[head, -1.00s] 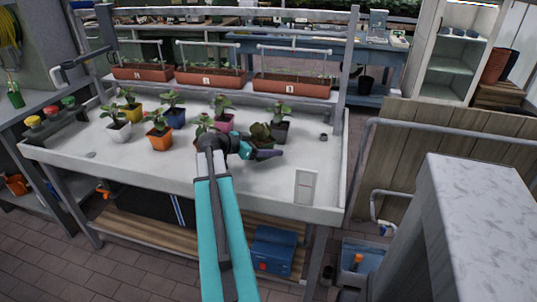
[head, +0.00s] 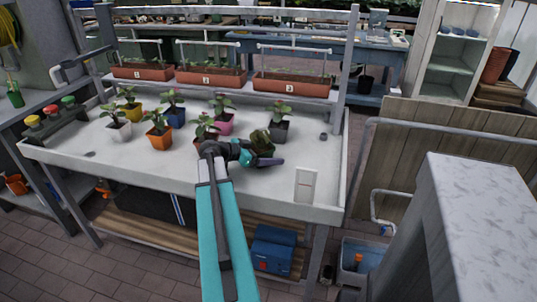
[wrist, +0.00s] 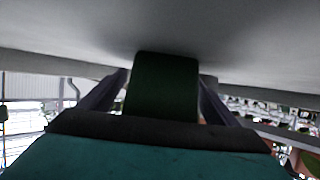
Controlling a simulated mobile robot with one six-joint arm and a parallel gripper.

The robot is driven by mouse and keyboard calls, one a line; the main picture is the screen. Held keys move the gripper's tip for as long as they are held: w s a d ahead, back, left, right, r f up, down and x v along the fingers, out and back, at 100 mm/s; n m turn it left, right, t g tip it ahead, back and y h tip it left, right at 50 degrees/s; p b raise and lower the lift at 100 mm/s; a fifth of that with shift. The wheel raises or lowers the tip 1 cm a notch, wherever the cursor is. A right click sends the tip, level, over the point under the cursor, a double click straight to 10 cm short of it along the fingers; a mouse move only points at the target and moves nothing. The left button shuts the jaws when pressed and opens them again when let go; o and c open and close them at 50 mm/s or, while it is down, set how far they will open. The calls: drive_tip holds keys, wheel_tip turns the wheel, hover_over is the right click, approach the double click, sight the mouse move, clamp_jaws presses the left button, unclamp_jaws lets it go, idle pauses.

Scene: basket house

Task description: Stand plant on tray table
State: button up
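The tray table (head: 250,180) is a pale, rimmed bench top in the head view. My gripper (head: 266,161) is low over its right-middle part, with my teal arm reaching in from the front. A dark olive-green potted plant (head: 262,142) is at the gripper. In the wrist view, its dark green pot (wrist: 163,88) sits between my two fingers (wrist: 163,92), which lie close along both sides, so the gripper looks shut on it. The pale surface fills the top of that view. I cannot tell whether the pot touches the table or is tilted.
Several potted plants stand close to the left, including an orange pot (head: 159,140) and a pink pot (head: 223,125). A grey pot (head: 280,131) stands just behind. Red planters (head: 292,84) line the back shelf. The table's right part is mostly clear, with a white plate (head: 306,184) at the front edge.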

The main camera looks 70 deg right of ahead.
drive_tip(key=shift+r, duration=0.2)
idle(0.3)
drive_tip(key=v, duration=1.2)
drive_tip(key=shift+b, duration=0.35)
